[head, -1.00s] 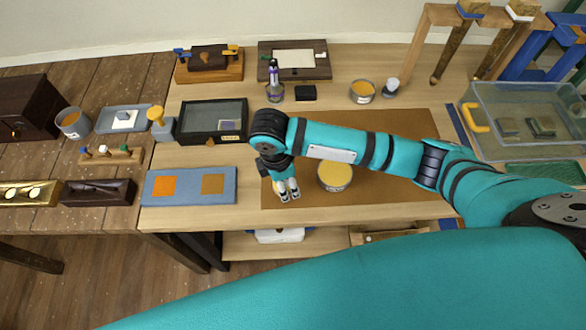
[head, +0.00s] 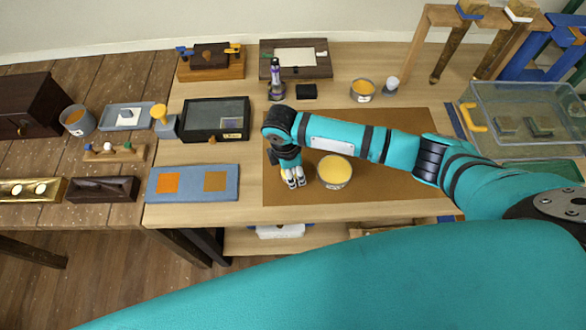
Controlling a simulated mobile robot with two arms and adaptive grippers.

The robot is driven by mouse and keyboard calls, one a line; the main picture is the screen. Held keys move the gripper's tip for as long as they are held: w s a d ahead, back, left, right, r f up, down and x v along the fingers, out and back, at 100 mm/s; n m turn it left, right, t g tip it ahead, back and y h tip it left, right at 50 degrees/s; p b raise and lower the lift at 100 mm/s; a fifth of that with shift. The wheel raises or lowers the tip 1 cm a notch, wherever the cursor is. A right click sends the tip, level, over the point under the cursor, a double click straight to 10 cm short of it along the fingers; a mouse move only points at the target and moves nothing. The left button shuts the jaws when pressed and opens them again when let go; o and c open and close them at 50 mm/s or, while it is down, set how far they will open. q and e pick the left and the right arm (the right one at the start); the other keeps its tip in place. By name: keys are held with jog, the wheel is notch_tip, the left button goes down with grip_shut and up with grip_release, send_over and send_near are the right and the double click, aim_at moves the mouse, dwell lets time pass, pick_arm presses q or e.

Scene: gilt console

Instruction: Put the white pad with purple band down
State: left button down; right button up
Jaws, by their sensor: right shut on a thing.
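My right gripper (head: 295,183) points down over the left part of the brown mat (head: 390,190), just left of a round tin with a yellow top. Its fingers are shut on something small. A pale, yellowish-white bit shows beside the fingers, which fits the white pad, but the gripper hides most of it and I cannot make out a purple band. Whether it touches the mat is unclear. My left gripper is not in view.
The round tin (head: 334,172) stands close right of the gripper. A blue-grey board (head: 193,183) with two orange-brown squares lies left of the mat. A black glass-topped case (head: 213,119) is behind it. The mat's front right is clear.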

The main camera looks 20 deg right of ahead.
jog(key=shift+f, duration=0.2)
jog(key=o, duration=0.9)
jog(key=shift+s, duration=0.1)
jog(key=shift+c, duration=0.2)
jog(key=shift+o, duration=0.8)
jog(key=shift+f, duration=0.1)
jog(key=shift+r, duration=0.5)
notch_tip(320, 180, up, 12)
jog(key=a+b, duration=0.1)
jog(key=shift+a+f, duration=0.15)
jog(key=shift+a, duration=0.1)
